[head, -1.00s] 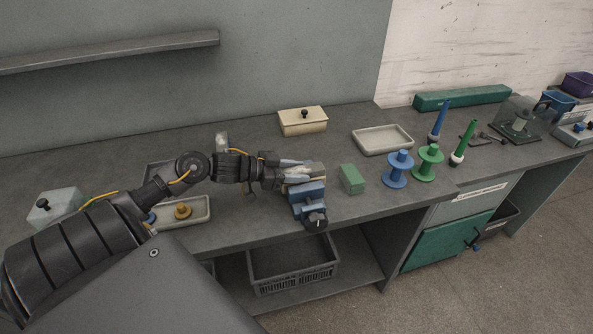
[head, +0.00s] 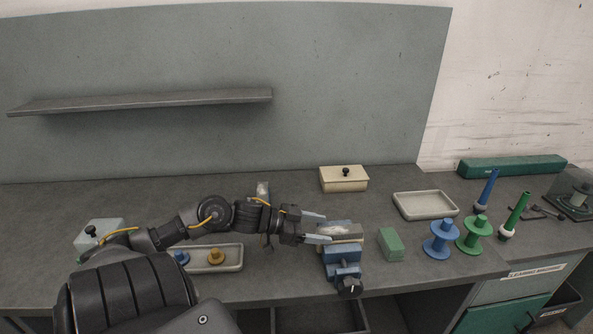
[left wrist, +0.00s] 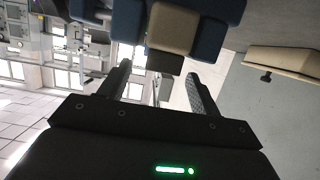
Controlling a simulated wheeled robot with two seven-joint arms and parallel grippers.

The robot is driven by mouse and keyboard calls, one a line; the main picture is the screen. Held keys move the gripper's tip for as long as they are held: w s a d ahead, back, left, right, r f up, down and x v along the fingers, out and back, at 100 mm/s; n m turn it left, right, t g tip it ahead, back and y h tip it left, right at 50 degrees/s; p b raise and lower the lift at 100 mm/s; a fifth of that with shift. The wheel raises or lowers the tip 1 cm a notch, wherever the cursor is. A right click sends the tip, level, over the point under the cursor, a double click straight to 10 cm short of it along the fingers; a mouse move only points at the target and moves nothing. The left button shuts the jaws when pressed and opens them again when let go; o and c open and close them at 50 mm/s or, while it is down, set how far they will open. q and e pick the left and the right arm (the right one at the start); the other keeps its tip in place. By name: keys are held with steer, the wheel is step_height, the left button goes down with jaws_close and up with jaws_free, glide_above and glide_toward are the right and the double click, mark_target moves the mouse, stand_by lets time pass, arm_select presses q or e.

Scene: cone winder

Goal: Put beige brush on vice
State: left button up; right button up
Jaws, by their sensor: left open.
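The blue vice (head: 342,258) stands at the front edge of the bench. The beige brush (head: 349,231) lies on top of the vice. In the left wrist view, the brush's beige block (left wrist: 173,28) and a dark part sit between the blue vice parts (left wrist: 214,27). My left gripper (head: 324,229) is open, its fingers pointing at the brush from the left. In the left wrist view, the gap between the fingers (left wrist: 161,85) is empty and the brush is just beyond the tips. My right gripper is in neither view.
A green block (head: 391,245) stands right of the vice, with blue (head: 441,240) and green (head: 474,235) spools beyond. A lidded cream box (head: 343,180) and an empty tray (head: 425,205) lie behind. A tray (head: 233,258) with small knobbed pieces is left, beneath my arm.

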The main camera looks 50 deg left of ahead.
arm_select(q)
steer(key=v, duration=0.7)
steer(key=shift+s+a+r, duration=0.15)
steer(key=shift+a, duration=0.05)
steer(key=shift+r, duration=0.1)
